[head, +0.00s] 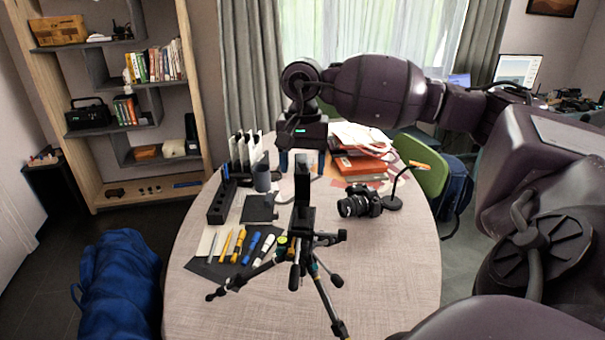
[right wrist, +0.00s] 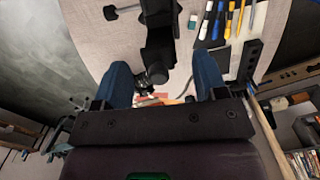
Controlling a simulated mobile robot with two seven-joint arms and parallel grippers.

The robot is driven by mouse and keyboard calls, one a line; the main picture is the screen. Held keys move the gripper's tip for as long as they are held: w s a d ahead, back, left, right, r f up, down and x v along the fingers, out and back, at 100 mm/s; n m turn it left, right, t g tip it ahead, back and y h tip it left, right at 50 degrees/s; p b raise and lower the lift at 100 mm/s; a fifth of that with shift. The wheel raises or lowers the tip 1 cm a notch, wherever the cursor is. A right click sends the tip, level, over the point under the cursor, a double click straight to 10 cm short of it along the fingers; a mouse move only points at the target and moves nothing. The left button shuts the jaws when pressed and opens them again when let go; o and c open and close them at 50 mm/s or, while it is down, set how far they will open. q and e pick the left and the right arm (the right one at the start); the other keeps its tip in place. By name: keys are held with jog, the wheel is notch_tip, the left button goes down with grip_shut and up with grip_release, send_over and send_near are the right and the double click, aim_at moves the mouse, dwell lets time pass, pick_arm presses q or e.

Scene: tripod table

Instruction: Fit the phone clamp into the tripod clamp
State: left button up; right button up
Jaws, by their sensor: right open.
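The black tripod (head: 295,250) stands with spread legs on the round table. Its clamp head (head: 302,218) is at the top. A black upright piece, seemingly the phone clamp (head: 302,183), rises straight from this head. The two touch or overlap in view; I cannot tell how deeply it is seated. My right gripper (head: 302,165) is just behind and above the upright piece, with its blue fingers spread apart. In the right wrist view the open fingers (right wrist: 163,66) lie on either side of the phone clamp (right wrist: 157,48), with gaps visible. My left gripper is not in view.
A camera (head: 359,203) and a small lamp (head: 393,203) stand right of the tripod. Pens and markers (head: 239,246) lie on a dark mat at left. A black holder (head: 222,203), a mug (head: 262,180) and books (head: 360,166) are farther back. The table's front right (head: 400,270) is clear.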

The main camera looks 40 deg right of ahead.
notch_tip(320, 180, up, 7)
jog(key=shift+w+d, duration=0.15)
jog(key=shift+r, duration=0.5)
